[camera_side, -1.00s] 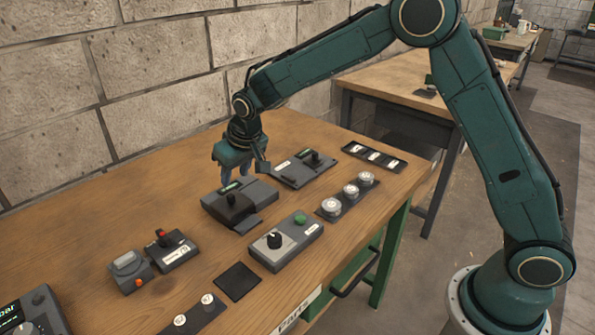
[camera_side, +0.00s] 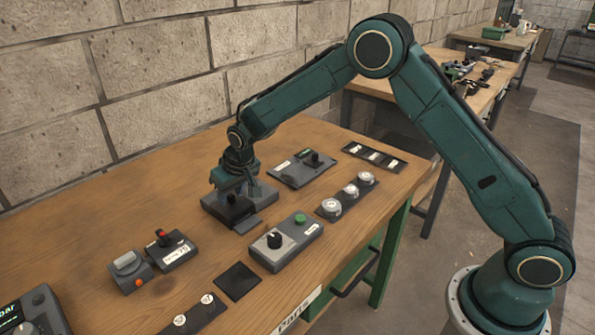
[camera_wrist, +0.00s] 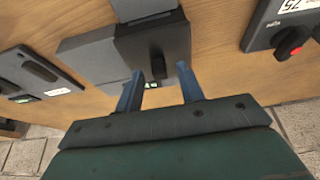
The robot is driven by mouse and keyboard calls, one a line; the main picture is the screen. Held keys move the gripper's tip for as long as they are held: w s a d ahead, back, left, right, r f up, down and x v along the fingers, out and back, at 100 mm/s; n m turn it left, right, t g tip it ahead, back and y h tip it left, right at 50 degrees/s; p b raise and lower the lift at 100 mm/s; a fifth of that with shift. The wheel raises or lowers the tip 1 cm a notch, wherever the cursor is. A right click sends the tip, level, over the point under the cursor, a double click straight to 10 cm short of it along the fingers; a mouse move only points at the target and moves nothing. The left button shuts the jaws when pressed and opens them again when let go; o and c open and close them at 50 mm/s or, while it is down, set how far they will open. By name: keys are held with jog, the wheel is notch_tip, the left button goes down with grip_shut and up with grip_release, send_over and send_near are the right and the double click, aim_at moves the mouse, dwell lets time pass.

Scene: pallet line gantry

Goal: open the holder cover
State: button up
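The holder is a low grey box (camera_side: 264,193) on the wooden bench in the side view. It carries a darker cover (camera_wrist: 138,42) with a black upright handle (camera_wrist: 158,66), seen in the wrist view; the cover looks shut. A thin plate (camera_side: 247,224) juts from the holder's front side. My gripper (camera_wrist: 160,72) points down at the holder, its two blue fingers apart, one on each side of the handle's near end. They do not visibly press on it. In the side view my gripper (camera_side: 233,187) partly hides the cover.
A grey unit with a black lever (camera_side: 303,168) stands just behind the holder. A knob box with a green button (camera_side: 286,243) is in front. A strip of round silver knobs (camera_side: 348,192) lies right. Open bench is left of the holder.

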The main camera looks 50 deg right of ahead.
grip_shut()
jog(key=shift+d, duration=4.15)
grip_release()
jog(key=shift+r, duration=0.15)
jog(key=v, duration=1.3)
jog(key=shift+s+r, duration=0.2)
